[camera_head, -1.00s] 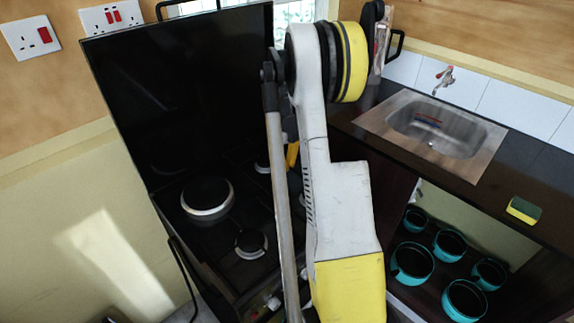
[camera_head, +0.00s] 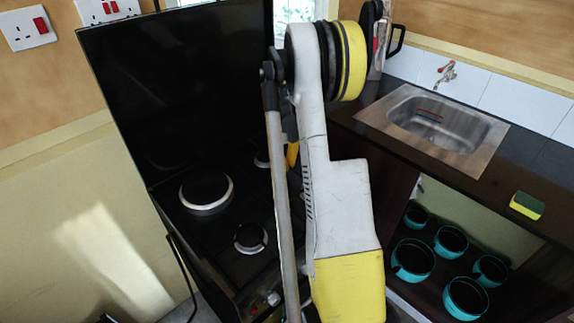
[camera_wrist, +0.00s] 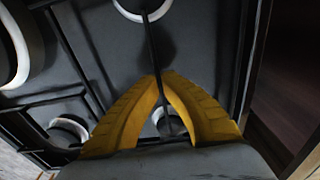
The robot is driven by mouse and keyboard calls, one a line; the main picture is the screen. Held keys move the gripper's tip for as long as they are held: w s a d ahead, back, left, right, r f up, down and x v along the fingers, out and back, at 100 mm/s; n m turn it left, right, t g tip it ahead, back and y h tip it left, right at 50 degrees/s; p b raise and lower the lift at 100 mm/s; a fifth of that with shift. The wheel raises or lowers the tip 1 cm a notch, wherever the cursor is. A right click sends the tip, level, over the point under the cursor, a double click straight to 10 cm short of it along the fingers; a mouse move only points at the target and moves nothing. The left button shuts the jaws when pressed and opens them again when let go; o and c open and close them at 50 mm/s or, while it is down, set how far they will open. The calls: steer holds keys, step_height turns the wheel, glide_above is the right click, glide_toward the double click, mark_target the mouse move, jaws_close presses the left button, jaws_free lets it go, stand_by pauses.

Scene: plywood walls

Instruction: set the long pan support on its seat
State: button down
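The long pan support (camera_wrist: 151,45) shows in the wrist view as thin black bars over the dark hob top. My gripper (camera_wrist: 162,77) has two yellow fingers whose tips come together on either side of its middle bar, so it looks shut on it. The hob (camera_head: 222,222) shows in the head view with a large ringed burner (camera_head: 206,192) and a smaller burner (camera_head: 250,238). My arm hides the right side of the hob, the support and most of my gripper there. I cannot tell whether the support touches its seat.
A tall black lid (camera_head: 180,90) stands up behind the hob. To the right is a dark counter with a steel sink (camera_head: 435,120) and a sponge (camera_head: 527,205). Several teal pots (camera_head: 413,260) stand on the shelf below. The counter's side is close to the hob's right.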

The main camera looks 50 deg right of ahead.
steer(key=shift+f+b, duration=0.3)
steer(key=shift+f, duration=0.05)
stand_by(0.7)
steer(key=c, duration=1.5)
jaws_free()
steer(key=shift+c, duration=0.2)
step_height(320, 180, up, 12)
steer(key=shift+w, duration=0.35)
